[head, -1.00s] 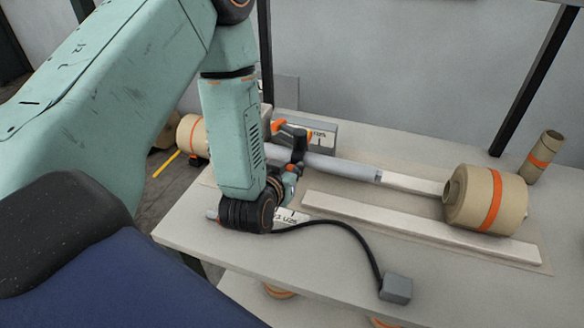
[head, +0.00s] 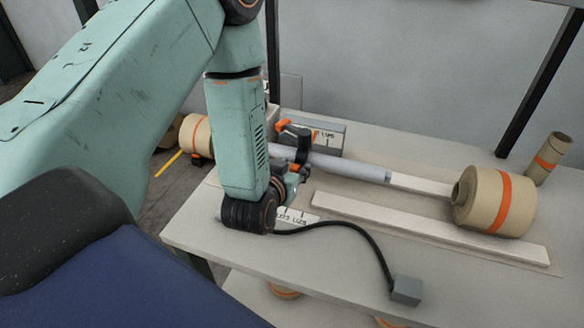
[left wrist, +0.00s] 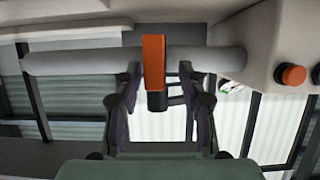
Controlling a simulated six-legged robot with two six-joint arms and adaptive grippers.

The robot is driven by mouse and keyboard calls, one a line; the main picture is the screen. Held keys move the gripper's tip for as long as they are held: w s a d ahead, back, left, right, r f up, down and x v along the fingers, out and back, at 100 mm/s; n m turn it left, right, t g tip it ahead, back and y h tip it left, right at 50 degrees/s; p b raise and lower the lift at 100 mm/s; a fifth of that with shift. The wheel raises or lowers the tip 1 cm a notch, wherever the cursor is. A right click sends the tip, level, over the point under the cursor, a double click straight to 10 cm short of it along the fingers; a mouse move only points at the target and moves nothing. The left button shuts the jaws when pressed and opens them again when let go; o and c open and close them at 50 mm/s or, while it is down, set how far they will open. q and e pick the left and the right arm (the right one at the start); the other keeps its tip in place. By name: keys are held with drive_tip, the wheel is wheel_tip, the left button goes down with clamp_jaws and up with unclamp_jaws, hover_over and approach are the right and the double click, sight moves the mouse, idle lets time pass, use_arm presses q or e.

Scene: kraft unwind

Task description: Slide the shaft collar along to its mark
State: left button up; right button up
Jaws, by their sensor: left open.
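The grey shaft (head: 350,167) runs across the bench, and in the left wrist view it crosses the top (left wrist: 80,61). The shaft collar (left wrist: 154,62), an orange block with a black part below, is on the shaft in the left wrist view. In the head view only orange and black parts show near the shaft's left part, and I cannot separate collar from fingers. My left gripper (left wrist: 160,88) is open, one finger on each side of the collar, without a clear grip. It also shows in the head view (head: 297,168), partly hidden by my wrist. I cannot make out the mark.
A kraft roll with an orange band (head: 497,202) stands at the right, and another (head: 196,134) at the left. A pale rail (head: 430,232) lies in front of the shaft. A black cable runs to a grey box (head: 406,290). An orange knob (left wrist: 292,75) is right of the collar.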

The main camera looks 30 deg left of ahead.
use_arm(q)
drive_tip(key=shift+w+d, duration=0.15)
drive_tip(key=shift+w, duration=0.05)
drive_tip(key=v, duration=0.7)
drive_tip(key=shift+s, duration=0.25)
drive_tip(key=shift+d, duration=0.1)
idle(0.3)
